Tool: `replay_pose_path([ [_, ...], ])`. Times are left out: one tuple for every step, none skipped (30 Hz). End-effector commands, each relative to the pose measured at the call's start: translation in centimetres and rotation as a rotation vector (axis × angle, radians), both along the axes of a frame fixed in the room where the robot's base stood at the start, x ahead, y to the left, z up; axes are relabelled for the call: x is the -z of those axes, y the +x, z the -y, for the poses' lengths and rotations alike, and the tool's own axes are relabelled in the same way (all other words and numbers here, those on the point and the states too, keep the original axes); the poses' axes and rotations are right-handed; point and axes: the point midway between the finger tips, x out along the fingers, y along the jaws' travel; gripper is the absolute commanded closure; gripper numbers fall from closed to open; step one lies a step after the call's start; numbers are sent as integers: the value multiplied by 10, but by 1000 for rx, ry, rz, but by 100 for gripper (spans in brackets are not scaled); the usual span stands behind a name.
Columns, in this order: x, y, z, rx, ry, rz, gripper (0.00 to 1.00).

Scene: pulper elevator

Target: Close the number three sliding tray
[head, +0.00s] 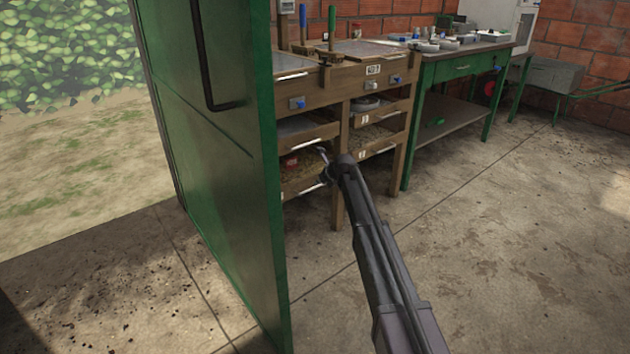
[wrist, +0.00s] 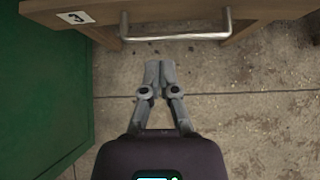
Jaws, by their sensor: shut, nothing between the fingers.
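The number three tray (wrist: 90,14) shows in the wrist view as a wooden front at the top, with a white label "3" at its left and a metal bar handle (wrist: 176,37). My gripper (wrist: 155,66) is shut and empty, its joined fingertips a little short of the handle and apart from it. In the head view my gripper (head: 325,164) is low in front of the left column of the wooden tray cabinet (head: 340,200), by the lower left tray (head: 302,187). That tray shows grainy contents and a red item. Its label is hidden in the head view.
A green metal door (head: 215,150) stands close on the left and hides part of the cabinet. It also edges the wrist view (wrist: 40,95). A green workbench (head: 460,70) stands to the right. The concrete floor (head: 500,230) on the right is clear.

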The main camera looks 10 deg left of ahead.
Motion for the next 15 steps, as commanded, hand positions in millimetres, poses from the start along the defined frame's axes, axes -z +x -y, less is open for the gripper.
replay_pose_path([
  [-9, -5, 4, 0, 0, 0, 100],
  [-11, -6, 6, 0, 0, 0, 100],
  [-15, -9, 8, 0, 0, 0, 100],
  [-17, -10, 10, 0, 0, 0, 100],
  [-19, -12, 11, 0, 0, 0, 100],
  [-22, -14, 14, 0, 0, 0, 100],
  [-24, -15, 15, -1, 0, -1, 100],
  [-26, -16, 17, -1, 0, -1, 100],
  [-28, -18, 18, -1, 0, -1, 100],
  [-29, -19, 20, -1, 0, -1, 100],
  [-30, -20, 21, 0, 0, 0, 100],
  [-32, -21, 22, 0, 0, 0, 100],
  [-33, -21, 23, 1, 0, -1, 100],
  [-33, -22, 24, 1, 0, -1, 100],
  [-34, -23, 25, 1, 0, -1, 100],
])
